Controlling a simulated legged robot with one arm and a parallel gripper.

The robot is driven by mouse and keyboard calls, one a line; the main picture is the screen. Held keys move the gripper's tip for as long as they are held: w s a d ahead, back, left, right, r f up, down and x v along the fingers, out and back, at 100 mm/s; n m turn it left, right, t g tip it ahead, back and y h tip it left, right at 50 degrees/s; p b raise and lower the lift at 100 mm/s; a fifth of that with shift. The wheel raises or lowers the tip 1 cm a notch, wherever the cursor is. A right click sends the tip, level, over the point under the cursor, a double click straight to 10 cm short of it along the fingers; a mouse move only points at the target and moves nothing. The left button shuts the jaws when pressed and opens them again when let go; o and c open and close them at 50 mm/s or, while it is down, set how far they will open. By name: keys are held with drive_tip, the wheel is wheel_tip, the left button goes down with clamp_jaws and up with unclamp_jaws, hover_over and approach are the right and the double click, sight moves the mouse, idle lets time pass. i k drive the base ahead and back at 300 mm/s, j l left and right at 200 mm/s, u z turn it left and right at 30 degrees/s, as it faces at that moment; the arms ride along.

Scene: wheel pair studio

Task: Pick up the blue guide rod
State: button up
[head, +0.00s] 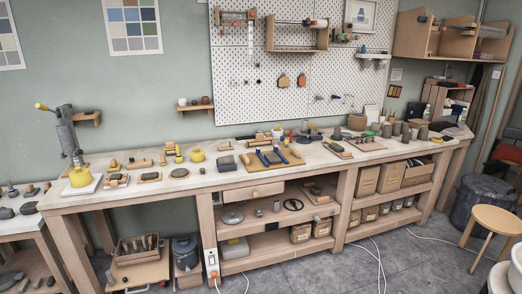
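Blue bar-like pieces (281,156) lie on a wooden tray (245,165) near the middle of the long workbench. They are small here, and I cannot tell which one is the blue guide rod. Dark pieces lie beside them on the same tray. My gripper is not in view, so its position relative to the rod does not show.
The workbench (220,183) is crowded with small tools and blocks. A tall grey stand with a yellow handle (68,135) is at its left end. A wooden stool (498,220) and a dark bin (480,200) stand at the right. White cables cross the open grey floor (320,275).

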sight(263, 159)
drive_tip(key=i, duration=1.9)
drive_tip(key=i+u, duration=0.15)
drive_tip(key=i, duration=0.3)
drive_tip(key=i+l+u, duration=0.15)
drive_tip(key=i, duration=0.3)
drive_tip(key=i+l+u, duration=0.15)
drive_tip(key=i, duration=0.25)
drive_tip(key=i+l+u, duration=0.15)
drive_tip(key=i, duration=0.3)
